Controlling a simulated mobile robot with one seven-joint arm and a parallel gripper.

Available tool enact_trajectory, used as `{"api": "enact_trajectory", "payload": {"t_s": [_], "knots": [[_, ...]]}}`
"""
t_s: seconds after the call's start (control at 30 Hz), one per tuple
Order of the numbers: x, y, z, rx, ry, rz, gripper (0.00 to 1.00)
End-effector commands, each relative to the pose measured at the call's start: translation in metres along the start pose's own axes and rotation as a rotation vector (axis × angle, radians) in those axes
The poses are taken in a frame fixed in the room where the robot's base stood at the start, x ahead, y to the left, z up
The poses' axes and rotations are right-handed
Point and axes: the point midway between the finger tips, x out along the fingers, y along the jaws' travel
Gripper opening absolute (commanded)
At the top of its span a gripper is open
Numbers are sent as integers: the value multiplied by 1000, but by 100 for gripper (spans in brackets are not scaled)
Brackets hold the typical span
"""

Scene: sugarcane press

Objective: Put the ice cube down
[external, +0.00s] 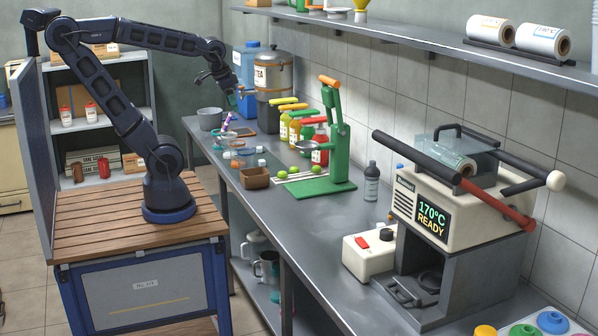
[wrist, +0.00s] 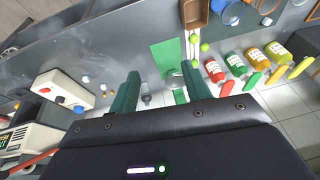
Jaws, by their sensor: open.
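My gripper (external: 233,97) is raised above the far left part of the steel counter in the external view. In the wrist view its two green fingers (wrist: 161,79) stand wide apart, and I see nothing held between them. I cannot make out an ice cube for certain. A small pale block (external: 261,163) lies on the counter near the brown box, below and to the right of my gripper. A small whitish piece (wrist: 267,21) shows at the top right of the wrist view, apart from the fingers. Either is too small to identify.
A green hand press (external: 325,184), limes (external: 282,170), a brown box (external: 255,177) and sauce bottles (external: 295,125) crowd the counter. A grey cup (external: 209,119) stands at the far left. A heat sealer (external: 450,200) stands at right. Bare counter (external: 310,235) lies in front of the press.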

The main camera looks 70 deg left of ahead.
Motion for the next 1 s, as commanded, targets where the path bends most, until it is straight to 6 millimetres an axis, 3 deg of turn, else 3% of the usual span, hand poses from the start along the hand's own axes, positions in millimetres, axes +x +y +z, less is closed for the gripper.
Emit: {"api": "enact_trajectory", "payload": {"t_s": [0.1, 0.3, 1.0], "knots": [[-14, 16, 10, -34, 43, 43, 48], [-23, 28, 18, -59, 72, 78, 48], [-23, 29, 18, -60, 73, 80, 48]]}}
